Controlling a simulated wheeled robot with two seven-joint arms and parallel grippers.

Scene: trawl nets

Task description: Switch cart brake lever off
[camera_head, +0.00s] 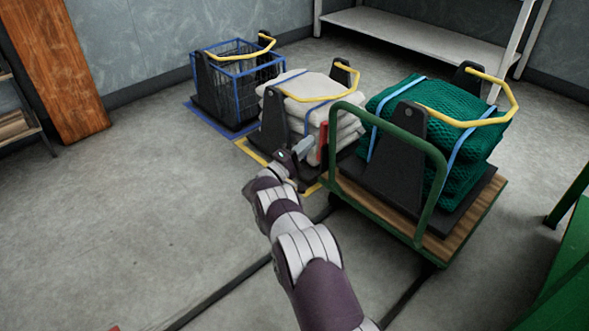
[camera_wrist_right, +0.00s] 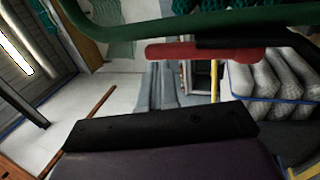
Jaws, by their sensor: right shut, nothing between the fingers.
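The cart (camera_head: 428,243) has a green tube handle (camera_head: 437,163) and a wooden deck. Its red brake lever (camera_head: 322,142) shows beside the left upright of the handle. In the right wrist view the red lever (camera_wrist_right: 200,52) lies nearly level across the upper middle, below the green tube (camera_wrist_right: 190,22), with its right end at a black bracket. My right gripper (camera_head: 303,148) is shut and empty, just left of the lever. Its grey fingers (camera_wrist_right: 165,75) point up toward the lever in the wrist view; I cannot tell whether they touch it. My left gripper is out of view.
The cart carries a green net bundle (camera_head: 455,115) with blue straps. Behind it stand a stack of pale sacks (camera_head: 305,88) and a blue wire crate (camera_head: 240,72), each with a yellow bar. A green structure (camera_head: 565,270) is at right. Floor at left is clear.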

